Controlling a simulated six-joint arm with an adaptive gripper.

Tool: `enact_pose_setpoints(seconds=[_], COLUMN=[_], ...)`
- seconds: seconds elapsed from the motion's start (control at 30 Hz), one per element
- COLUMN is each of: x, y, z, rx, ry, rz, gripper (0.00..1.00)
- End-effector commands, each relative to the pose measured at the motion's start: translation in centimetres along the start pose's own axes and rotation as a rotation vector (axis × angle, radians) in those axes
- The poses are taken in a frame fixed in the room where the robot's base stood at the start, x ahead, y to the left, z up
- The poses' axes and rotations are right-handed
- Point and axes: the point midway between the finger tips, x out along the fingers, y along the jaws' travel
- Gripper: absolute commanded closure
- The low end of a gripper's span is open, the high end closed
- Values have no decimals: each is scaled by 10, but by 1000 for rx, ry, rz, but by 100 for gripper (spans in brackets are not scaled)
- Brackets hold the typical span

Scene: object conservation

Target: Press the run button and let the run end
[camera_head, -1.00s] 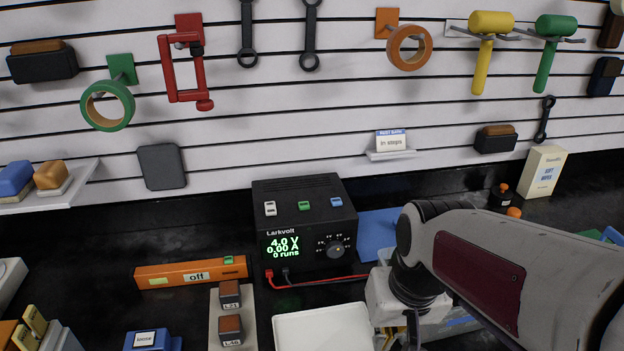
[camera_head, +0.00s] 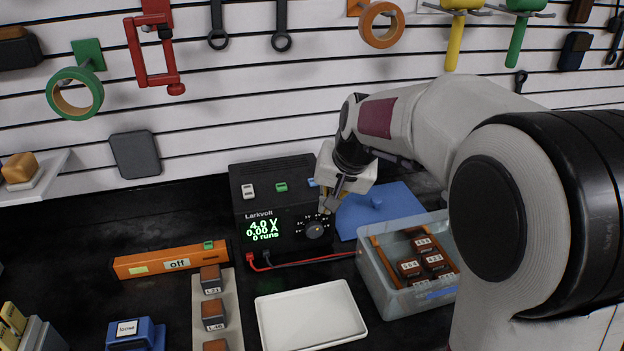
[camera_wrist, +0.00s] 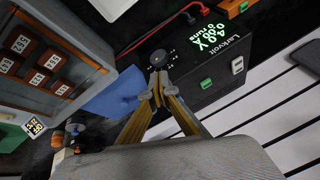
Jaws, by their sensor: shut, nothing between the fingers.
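The black Larkvolt supply (camera_head: 275,205) stands at the back of the bench; it also shows in the wrist view (camera_wrist: 200,75). Its display (camera_head: 262,231) reads 4.0 V, 0.00 A and 0 runs. On top are a white button (camera_head: 248,191), a green button (camera_head: 281,187) and a blue button (camera_head: 313,182). I cannot read which one is the run button. The dial (camera_head: 314,230) is on its front. My gripper (camera_head: 326,207) is shut and empty at the supply's right front edge, close to the dial and blue button. In the wrist view the fingertips (camera_wrist: 157,88) hide the blue button; contact cannot be told.
An orange bar (camera_head: 135,266) labelled "off" lies left of the supply. A white tray (camera_head: 310,318) is in front. A clear bin (camera_head: 400,300) with several brown blocks stands at right, by a blue pad (camera_head: 400,202). A tool wall (camera_head: 200,110) rises behind.

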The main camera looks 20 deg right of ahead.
Motion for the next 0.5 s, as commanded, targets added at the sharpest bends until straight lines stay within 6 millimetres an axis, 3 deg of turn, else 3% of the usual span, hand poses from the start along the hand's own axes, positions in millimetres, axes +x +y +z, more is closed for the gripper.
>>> enact_pose_setpoints(seconds=[0.3, 0.5], x=[-1, -20], y=[-32, -48], z=[-94, -133], rx=[145, 220], ry=[170, 264], rz=[-88, -144], gripper=[100, 100])
